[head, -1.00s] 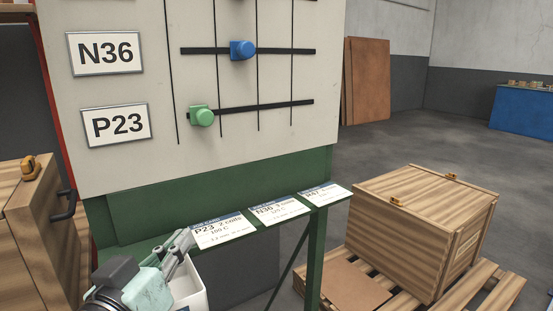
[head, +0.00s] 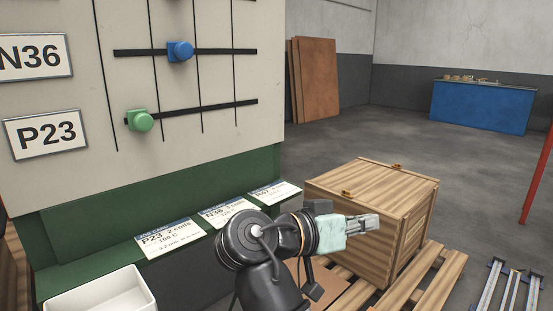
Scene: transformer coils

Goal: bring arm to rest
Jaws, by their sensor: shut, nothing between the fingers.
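My gripper (head: 372,223) is in the lower middle of the head view, at the end of my folded dark arm. It points to the right and its fingers are together with nothing between them. It appears in front of the wooden crate (head: 405,205) and hides part of it; I cannot tell the gap between them.
The panel (head: 60,100) at left carries a blue knob (head: 180,51) and a green knob (head: 140,121) on black bars. Cards lie on the green ledge (head: 100,262), above a white bin (head: 105,292). A pallet (head: 435,285) holds the crate. A blue bench (head: 480,106) stands far back.

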